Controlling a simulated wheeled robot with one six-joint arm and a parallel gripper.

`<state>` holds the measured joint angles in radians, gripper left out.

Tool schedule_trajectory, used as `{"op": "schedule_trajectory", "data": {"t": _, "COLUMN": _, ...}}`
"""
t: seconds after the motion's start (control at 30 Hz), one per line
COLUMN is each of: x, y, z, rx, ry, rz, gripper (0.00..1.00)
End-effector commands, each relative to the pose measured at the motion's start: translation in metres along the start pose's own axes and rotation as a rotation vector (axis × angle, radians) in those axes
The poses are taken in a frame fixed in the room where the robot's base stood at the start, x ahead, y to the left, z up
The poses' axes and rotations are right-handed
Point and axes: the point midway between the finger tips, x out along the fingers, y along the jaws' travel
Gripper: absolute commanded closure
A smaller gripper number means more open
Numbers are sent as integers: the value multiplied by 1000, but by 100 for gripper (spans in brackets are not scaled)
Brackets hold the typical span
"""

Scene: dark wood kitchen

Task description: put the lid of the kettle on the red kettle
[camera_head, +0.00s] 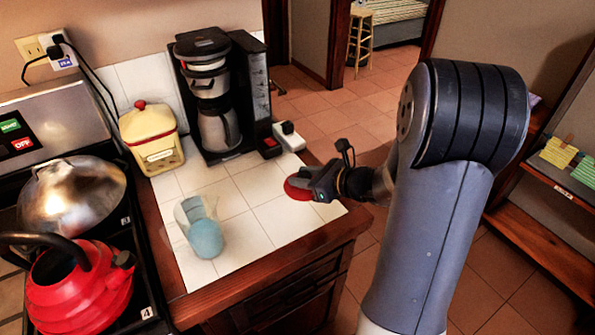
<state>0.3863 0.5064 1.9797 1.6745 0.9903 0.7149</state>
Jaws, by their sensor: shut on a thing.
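The red kettle (78,295) stands on the stove at the lower left, with a black arched handle (40,240) and a dark spout end pointing right. My gripper (305,186) is over the right part of the white tiled counter. It is shut on a red disc-shaped thing, the kettle lid (297,189), which shows partly beyond the fingers. I cannot tell whether the lid touches the tiles. The kettle is well to the left of my gripper.
A blue-bottomed clear cup (205,238) stands on the tiles (250,205) between my gripper and the kettle. A coffee maker (217,95), a yellow canister (152,140) and a power strip (289,137) stand behind. A metal domed pan (72,195) sits behind the kettle.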

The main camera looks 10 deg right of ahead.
Motion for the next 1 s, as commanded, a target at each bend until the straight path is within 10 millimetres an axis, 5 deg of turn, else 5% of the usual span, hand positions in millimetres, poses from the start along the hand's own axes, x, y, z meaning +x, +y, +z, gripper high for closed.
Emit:
{"op": "schedule_trajectory", "data": {"t": 0.47, "x": 15, "y": -11, "z": 13, "rx": 66, "ry": 1, "rz": -152, "gripper": 91}}
{"op": "schedule_trajectory", "data": {"t": 1.0, "x": 27, "y": -23, "z": -3, "rx": 165, "ry": 2, "rz": -394, "gripper": 91}}
